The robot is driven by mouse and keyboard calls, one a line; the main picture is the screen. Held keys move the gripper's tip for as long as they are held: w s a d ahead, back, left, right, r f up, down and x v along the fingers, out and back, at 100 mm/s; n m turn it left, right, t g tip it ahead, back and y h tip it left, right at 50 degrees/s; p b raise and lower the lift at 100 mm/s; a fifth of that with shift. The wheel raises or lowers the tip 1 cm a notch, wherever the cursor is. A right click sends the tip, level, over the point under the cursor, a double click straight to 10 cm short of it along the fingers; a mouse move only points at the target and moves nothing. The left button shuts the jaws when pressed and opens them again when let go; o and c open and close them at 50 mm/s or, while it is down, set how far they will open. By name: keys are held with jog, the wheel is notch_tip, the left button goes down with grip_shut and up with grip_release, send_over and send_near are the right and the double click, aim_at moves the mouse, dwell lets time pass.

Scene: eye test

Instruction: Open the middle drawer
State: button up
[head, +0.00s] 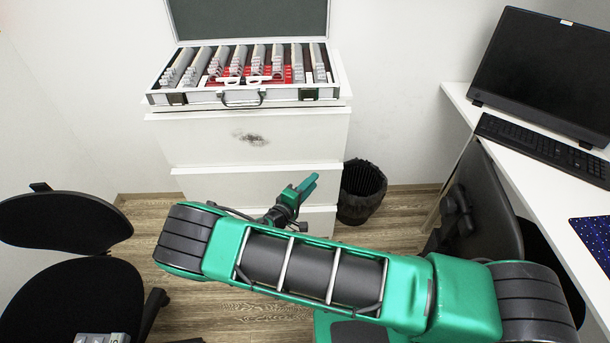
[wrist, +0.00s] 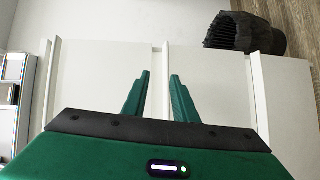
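The white cabinet has three drawers with lip edges along their tops. The middle drawer (head: 225,188) looks shut in the head view, with its right part behind my gripper. In the wrist view the cabinet shows turned sideways, and the middle drawer (wrist: 215,78) lies right of the central lip (wrist: 166,65). My gripper (wrist: 160,74) is open and empty, its two green fingers apart on either side of that lip in the picture. I cannot tell whether they touch it. In the head view my gripper (head: 308,186) is in front of the middle drawer's right part.
An open lens case (head: 250,98) stands on the cabinet. A black bin (head: 360,190) stands right of the cabinet. A black chair (head: 65,225) is at left. A desk (head: 530,185) with monitor (head: 545,70) and keyboard (head: 550,148) is at right, a dark chair (head: 480,205) beside it.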

aim_at(309, 167)
jog(key=s+a+f+n+t+y, duration=0.2)
jog(key=a+f+n+t, duration=0.1)
jog(key=a, duration=0.3)
jog(key=x, duration=1.1)
jog(key=shift+w+f, duration=0.1)
jog(key=shift+f, duration=0.05)
grip_shut()
jog(key=shift+f, duration=0.15)
dwell(0.8)
